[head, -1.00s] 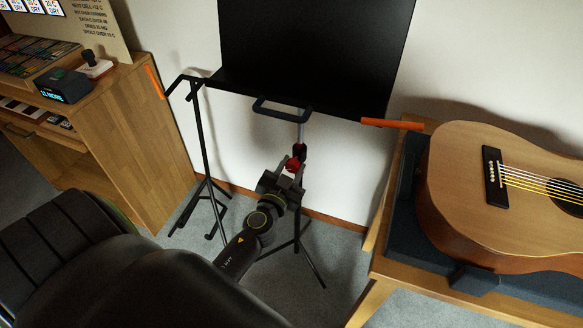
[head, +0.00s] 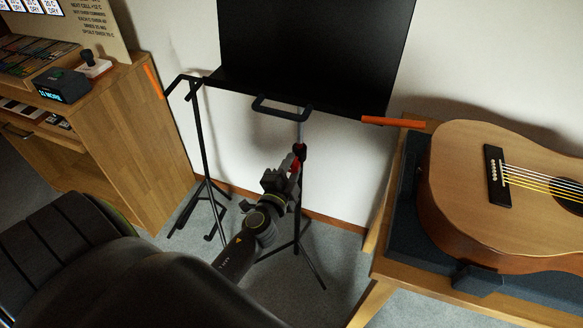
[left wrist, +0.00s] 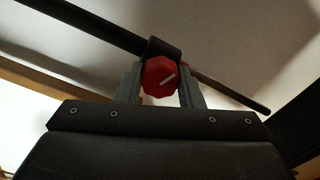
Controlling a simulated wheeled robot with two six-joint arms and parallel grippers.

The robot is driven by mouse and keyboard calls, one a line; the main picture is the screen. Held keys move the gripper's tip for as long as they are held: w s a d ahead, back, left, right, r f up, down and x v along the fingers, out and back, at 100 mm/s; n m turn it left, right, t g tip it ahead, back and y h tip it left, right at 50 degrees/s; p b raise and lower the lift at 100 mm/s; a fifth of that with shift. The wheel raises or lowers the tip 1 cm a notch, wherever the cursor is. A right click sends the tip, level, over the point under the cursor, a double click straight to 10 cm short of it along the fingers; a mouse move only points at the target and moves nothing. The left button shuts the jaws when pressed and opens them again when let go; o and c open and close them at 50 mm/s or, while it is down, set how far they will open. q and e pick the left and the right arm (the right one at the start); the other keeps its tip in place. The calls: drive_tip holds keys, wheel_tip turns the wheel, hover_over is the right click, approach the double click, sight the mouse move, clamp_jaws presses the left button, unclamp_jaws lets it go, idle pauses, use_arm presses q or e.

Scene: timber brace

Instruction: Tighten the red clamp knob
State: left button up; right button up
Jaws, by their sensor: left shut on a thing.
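The red clamp knob (left wrist: 159,77) sits on a black collar on the stand's post, and a pale line marks its face. The knob also shows in the head view (head: 295,165), partly hidden by my gripper. My left gripper (head: 290,172) is at the post of the black music stand (head: 310,60). In the left wrist view its two grey fingers (left wrist: 160,88) are on either side of the knob, shut on it. The stand's post (head: 301,133) rises above the collar to the desk. My right gripper is not in view.
A guitar (head: 490,190) lies on a dark padded bench at the right. A wooden cabinet (head: 125,140) stands at the left. A second black stand (head: 203,140) is between the cabinet and the music stand. Orange bars (head: 393,122) stick out near the desk.

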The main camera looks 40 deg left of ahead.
use_arm(q)
drive_tip(key=m, duration=0.2)
drive_tip(key=shift+m, duration=0.4)
drive_tip(key=m, duration=0.2)
drive_tip(key=shift+m, duration=0.4)
drive_tip(key=shift+m+p, duration=0.3)
drive_tip(key=shift+m, duration=0.6)
drive_tip(key=m, duration=0.4)
drive_tip(key=shift+f, duration=0.1)
drive_tip(key=shift+m+p, duration=0.35)
drive_tip(key=shift+m, duration=0.75)
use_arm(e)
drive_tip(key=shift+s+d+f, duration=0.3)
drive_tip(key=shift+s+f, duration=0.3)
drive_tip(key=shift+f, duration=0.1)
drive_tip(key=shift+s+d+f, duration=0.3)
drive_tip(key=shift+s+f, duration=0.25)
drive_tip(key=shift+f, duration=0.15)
use_arm(q)
drive_tip(key=o, duration=1)
drive_tip(key=shift+c, duration=0.2)
